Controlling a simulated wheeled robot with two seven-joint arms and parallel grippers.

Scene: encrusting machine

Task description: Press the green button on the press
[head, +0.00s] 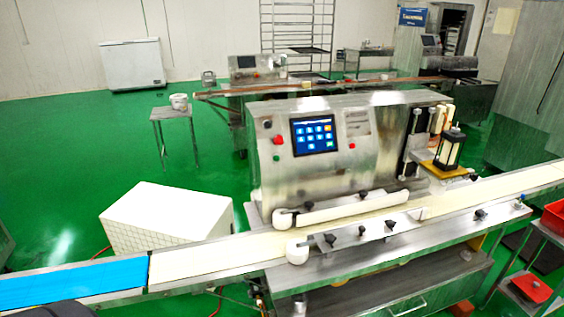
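The press (300,180) is a stainless steel machine in the middle of the head view, standing over a long conveyor. Its front panel has a lit blue touch screen (315,134). Left of the screen is a red button (278,140), with a small green button (276,158) just below it. Nothing covers these buttons. Neither of my grippers is in view. A dark rounded shape shows at the bottom left edge, and I cannot tell what it is.
The conveyor (200,252) with a blue belt section (70,286) runs across in front of the press. A white box (165,215) stands behind it at left. Red trays (531,288) sit on a rack at right. Green floor is open at far left.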

